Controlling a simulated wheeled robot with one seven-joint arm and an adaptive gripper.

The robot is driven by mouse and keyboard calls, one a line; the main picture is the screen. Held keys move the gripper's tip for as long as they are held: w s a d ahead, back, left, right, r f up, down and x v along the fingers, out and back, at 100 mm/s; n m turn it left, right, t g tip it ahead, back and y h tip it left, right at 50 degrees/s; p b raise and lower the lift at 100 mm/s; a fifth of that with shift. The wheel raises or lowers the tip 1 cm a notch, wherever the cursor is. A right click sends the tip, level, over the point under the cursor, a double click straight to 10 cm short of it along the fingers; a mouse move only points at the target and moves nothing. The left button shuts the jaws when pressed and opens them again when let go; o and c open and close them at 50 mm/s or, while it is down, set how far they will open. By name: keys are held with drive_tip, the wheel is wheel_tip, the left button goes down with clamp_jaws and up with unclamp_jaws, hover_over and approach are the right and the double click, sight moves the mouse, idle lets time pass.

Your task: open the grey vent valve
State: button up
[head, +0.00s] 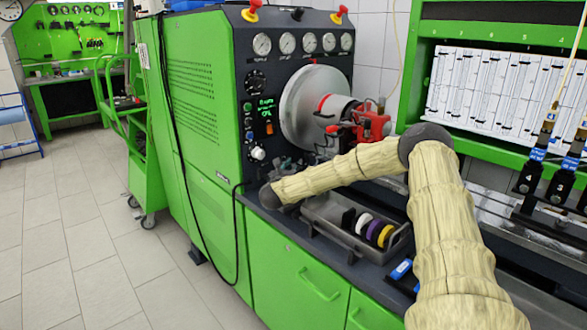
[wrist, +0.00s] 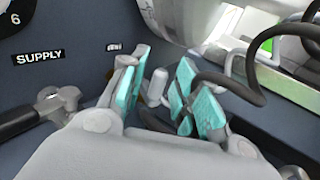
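In the wrist view, my gripper (wrist: 158,88) has its two teal-padded fingers apart. A light grey cylindrical fitting (wrist: 156,86) shows between them, with a dark grey piece (wrist: 156,124) below it. This looks like the grey vent valve, but its handle is mostly hidden by my fingers and gripper body. I cannot tell whether either pad touches it. A small white label above the left finger is too small to read. In the head view, my arm reaches left to the bench panel, and the gripper and valve are not clearly made out there.
A black-handled valve (wrist: 38,113) sits left of my gripper under the SUPPLY label (wrist: 39,57). A black cable (wrist: 258,62) loops at the right. In the head view, a grey tray (head: 335,232) with coloured rings lies below my forearm, and a red clamp (head: 372,124) is behind it.

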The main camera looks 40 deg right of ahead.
clamp_jaws()
drive_tip(key=shift+s+d+r+n+t+y+b, duration=0.1)
drive_tip(key=shift+s+d+n+t+y+b, duration=0.2)
drive_tip(key=shift+d+n+t+y+b, duration=0.45)
drive_tip(key=shift+s+d+n+t+y+b, duration=0.35)
drive_tip(key=shift+t+b, duration=0.4)
drive_tip(key=shift+b, duration=0.45)
drive_tip(key=shift+w+a, duration=0.15)
drive_tip(key=shift+r, duration=0.1)
